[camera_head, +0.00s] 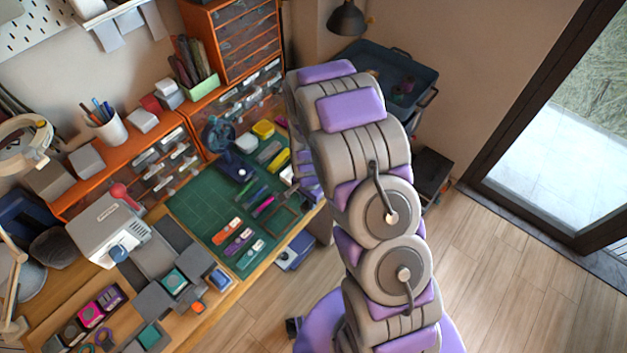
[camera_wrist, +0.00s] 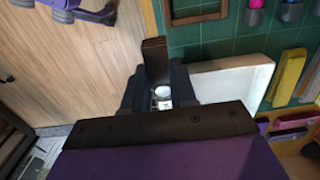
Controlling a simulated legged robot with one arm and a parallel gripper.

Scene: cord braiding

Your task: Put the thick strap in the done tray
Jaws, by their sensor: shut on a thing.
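My gripper (camera_wrist: 160,92) shows in the wrist view with its dark jaws shut on a dark brown upright piece (camera_wrist: 155,55), which looks like the thick strap. The lower part of the strap is hidden between the jaws. A pale flat tray-like thing (camera_wrist: 238,80) lies right of the jaws at the edge of the green mat; I cannot tell whether it is the done tray. In the head view my own arm hides the gripper and the strap.
The green cutting mat (camera_head: 200,205) carries several coloured tools and cords and a dark blue stand (camera_head: 222,150). Orange drawer units (camera_head: 240,50) stand behind it. A grey machine (camera_head: 108,228) is at the left. A dark blue bin (camera_head: 412,72) stands beyond my arm. Wooden floor lies clear at right.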

